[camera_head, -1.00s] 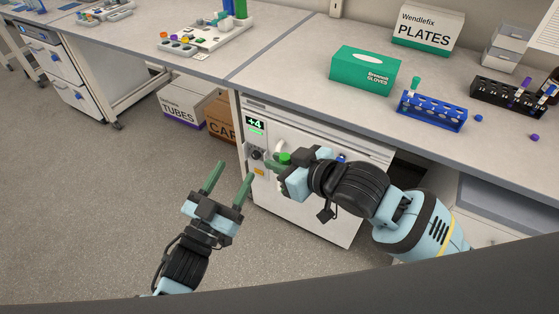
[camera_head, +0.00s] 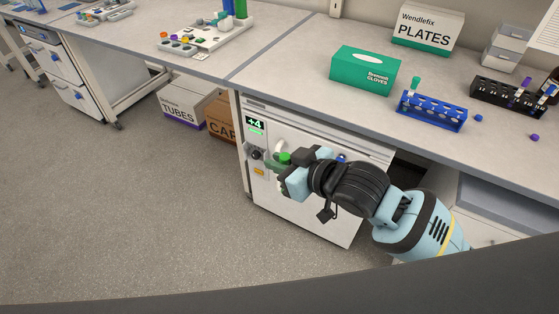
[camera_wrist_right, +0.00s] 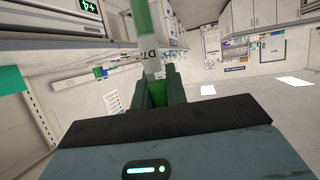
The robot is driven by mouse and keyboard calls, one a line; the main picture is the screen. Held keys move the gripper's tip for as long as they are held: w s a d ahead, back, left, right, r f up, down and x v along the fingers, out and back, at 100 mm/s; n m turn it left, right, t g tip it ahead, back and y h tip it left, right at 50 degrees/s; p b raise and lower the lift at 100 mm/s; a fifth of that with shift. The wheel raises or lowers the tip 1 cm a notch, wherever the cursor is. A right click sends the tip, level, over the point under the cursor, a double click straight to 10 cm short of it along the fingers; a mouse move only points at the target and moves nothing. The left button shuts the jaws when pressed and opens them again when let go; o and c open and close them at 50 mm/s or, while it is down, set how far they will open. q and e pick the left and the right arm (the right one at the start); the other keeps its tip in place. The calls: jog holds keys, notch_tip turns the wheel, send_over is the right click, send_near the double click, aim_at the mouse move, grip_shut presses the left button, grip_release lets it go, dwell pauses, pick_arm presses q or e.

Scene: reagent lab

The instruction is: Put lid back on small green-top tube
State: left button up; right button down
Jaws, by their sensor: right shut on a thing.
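My left gripper is out of view.
The blue rack (camera_head: 432,117) on the bench holds a green-topped item (camera_head: 415,83). A blue cap (camera_head: 478,118) and a purple cap (camera_head: 534,137) lie nearby. A green glove box (camera_head: 365,70) stands behind. The fridge (camera_head: 310,205) is close to my right gripper. The floor at left is clear.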

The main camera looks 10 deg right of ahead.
jog(key=w+d+r+m+t+h, duration=0.1)
jog(key=d+m+h, duration=0.3)
jog(key=d, duration=0.4)
jog(key=w+d+r+m+t+h, duration=0.1)
jog(key=d+m+h, duration=0.3)
jog(key=d, duration=0.4)
jog(key=shift+t+h, duration=0.3)
jog(key=shift+t, duration=0.3)
